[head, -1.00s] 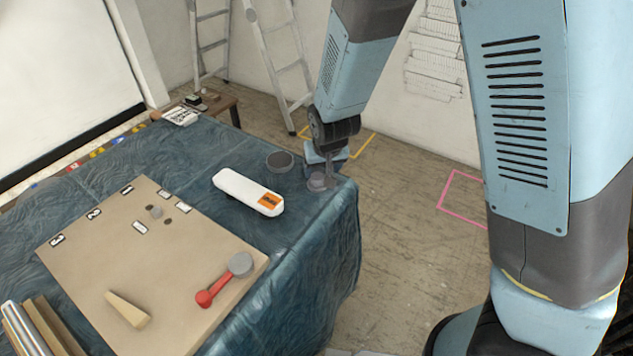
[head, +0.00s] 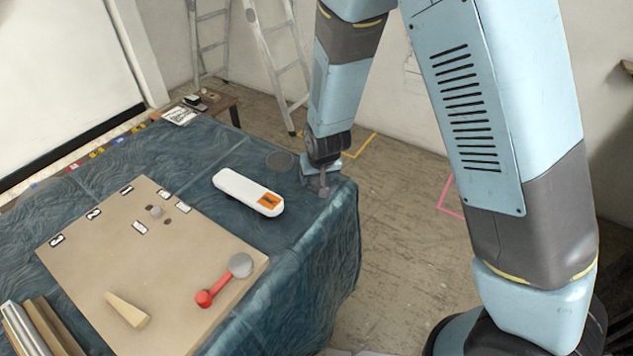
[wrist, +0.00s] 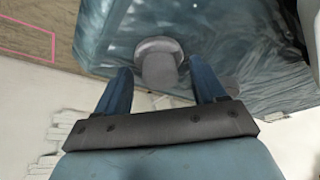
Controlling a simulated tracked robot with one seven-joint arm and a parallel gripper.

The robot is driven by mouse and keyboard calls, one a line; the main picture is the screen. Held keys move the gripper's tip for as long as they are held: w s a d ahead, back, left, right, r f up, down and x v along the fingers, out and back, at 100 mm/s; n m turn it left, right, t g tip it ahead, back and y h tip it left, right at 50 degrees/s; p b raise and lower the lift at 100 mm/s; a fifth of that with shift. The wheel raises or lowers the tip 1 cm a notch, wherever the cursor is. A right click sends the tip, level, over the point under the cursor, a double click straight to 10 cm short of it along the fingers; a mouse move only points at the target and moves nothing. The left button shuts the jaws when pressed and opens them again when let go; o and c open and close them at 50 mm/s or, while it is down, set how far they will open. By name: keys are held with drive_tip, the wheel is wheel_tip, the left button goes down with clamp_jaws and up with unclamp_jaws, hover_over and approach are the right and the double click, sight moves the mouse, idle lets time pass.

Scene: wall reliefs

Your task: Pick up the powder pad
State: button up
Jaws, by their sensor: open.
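The grey object that I take for the powder pad shows in the wrist view (wrist: 158,62), with a rounded wide part and a narrower knob-like part. It stands on the cloth near the table corner. My gripper (wrist: 160,88) is open, pointing down at it, with one blue finger on each side of the narrow part. I cannot tell whether the fingers touch it. In the head view my gripper (head: 321,185) is low at the table's right corner and mostly hides the pad.
A dark flat disc (head: 280,160) and a white case with an orange label (head: 248,192) lie left of my gripper on the blue cloth (head: 190,160). A brown board (head: 90,255) holds a red-handled tool (head: 212,290) and a wooden wedge (head: 127,310). Ladders (head: 275,60) stand behind.

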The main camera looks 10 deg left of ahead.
drive_tip(key=c, duration=0.9)
drive_tip(key=shift+r, duration=0.4)
clamp_jaws()
wheel_tip(320, 180, up, 2)
drive_tip(key=shift+r, duration=0.15)
drive_tip(key=s+d+r, duration=0.5)
drive_tip(key=s+r, duration=0.4)
drive_tip(key=s, duration=0.3)
drive_tip(key=shift+s+d+r, duration=0.2)
drive_tip(key=shift+s+r, duration=0.1)
drive_tip(key=shift+r, duration=0.1)
drive_tip(key=shift+s+d, duration=0.1)
drive_tip(key=shift+s, duration=0.05)
